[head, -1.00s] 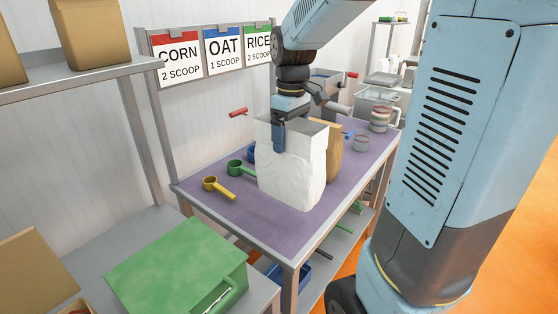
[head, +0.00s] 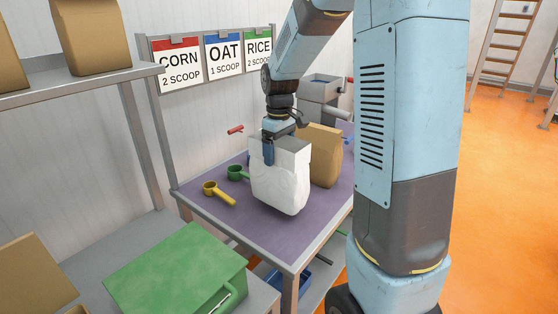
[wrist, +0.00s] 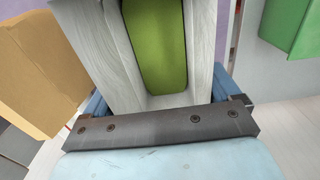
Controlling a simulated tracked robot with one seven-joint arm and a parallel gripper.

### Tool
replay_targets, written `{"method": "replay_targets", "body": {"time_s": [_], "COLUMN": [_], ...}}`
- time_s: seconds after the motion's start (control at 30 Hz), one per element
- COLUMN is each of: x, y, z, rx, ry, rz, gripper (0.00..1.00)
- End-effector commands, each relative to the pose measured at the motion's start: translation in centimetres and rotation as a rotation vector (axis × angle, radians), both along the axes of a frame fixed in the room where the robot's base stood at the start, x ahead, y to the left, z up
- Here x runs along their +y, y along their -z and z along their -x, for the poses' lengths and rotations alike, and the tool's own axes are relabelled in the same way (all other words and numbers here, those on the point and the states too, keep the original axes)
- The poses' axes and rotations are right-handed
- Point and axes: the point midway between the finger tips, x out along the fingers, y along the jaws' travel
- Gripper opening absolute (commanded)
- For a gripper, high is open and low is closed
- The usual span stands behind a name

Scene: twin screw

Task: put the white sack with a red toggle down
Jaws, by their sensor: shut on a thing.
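The white sack (head: 281,185) hangs upright, slightly tilted, over the front part of the purple table top (head: 225,215). My gripper (head: 268,155) is shut on its upper part from above. I cannot tell whether its base touches the table. A red toggle (head: 236,129) shows just left of the sack's top; its join to the sack is not visible. In the wrist view the sack's pale walls (wrist: 95,45) surround a green filling (wrist: 158,45).
A brown sack (head: 322,155) stands close behind and right of the white one. A green scoop (head: 236,172) and a yellow scoop (head: 219,192) lie to its left. A green box (head: 175,270) is in front.

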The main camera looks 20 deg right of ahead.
Motion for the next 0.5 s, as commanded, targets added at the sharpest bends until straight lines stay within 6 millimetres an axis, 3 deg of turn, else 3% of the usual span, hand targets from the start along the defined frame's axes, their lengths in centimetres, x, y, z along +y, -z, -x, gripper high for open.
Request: {"method": "replay_targets", "body": {"time_s": [0.3,0.5], "x": [0.0,0.0], "y": [3.2,3.3], "z": [-0.3,-0.3], "rx": [0.001,0.000], "ry": [0.000,-0.001], "rz": [0.000,0.000], "gripper": [0.48,0.48]}}
